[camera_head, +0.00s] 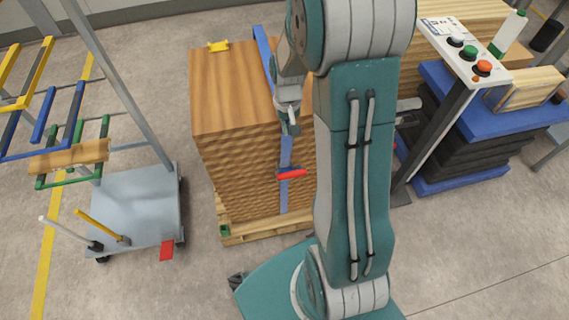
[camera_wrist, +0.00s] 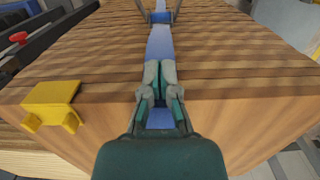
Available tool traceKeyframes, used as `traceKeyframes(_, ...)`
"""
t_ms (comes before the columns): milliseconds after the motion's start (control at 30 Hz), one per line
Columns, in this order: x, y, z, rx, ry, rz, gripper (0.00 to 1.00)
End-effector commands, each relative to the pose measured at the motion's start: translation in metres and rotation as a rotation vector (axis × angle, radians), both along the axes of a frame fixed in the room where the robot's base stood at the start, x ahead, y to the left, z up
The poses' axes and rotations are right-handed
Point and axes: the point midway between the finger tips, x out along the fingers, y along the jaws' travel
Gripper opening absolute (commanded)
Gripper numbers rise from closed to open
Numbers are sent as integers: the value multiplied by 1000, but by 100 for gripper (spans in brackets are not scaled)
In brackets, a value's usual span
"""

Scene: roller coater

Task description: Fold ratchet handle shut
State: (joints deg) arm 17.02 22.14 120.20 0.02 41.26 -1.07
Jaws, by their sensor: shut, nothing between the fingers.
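The ratchet's red handle (camera_head: 292,174) shows in the head view on the front face of the wood stack, lying across the blue strap (camera_head: 285,152). My gripper (camera_head: 291,128) is above the red handle in that view, near the stack's front top edge, with a gap visible between them. In the wrist view my gripper's fingers (camera_wrist: 159,75) are shut and empty, in line with the blue strap (camera_wrist: 160,45). I cannot clearly make out the red handle in the wrist view. My arm hides part of the stack's right side in the head view.
The wood stack (camera_head: 225,95) stands on a pallet (camera_head: 240,232). A yellow corner piece (camera_head: 218,46) sits on its top edge and shows in the wrist view (camera_wrist: 50,103). A wheeled rack (camera_head: 135,205) stands left, a button panel (camera_head: 466,50) right. Floor is open between rack and pallet.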

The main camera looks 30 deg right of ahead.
Motion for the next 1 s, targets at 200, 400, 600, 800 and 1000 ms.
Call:
traceKeyframes(200, 0, 0, -2, 0, 3, -2, 0)
traceKeyframes(400, 0, 1, -5, 0, 4, -1, 0)
traceKeyframes(600, -2, 1, -31, 1, 8, -1, 0)
traceKeyframes(800, -5, 2, -68, 1, 8, -1, 0)
traceKeyframes(1000, -7, 2, -105, 1, 8, -1, 0)
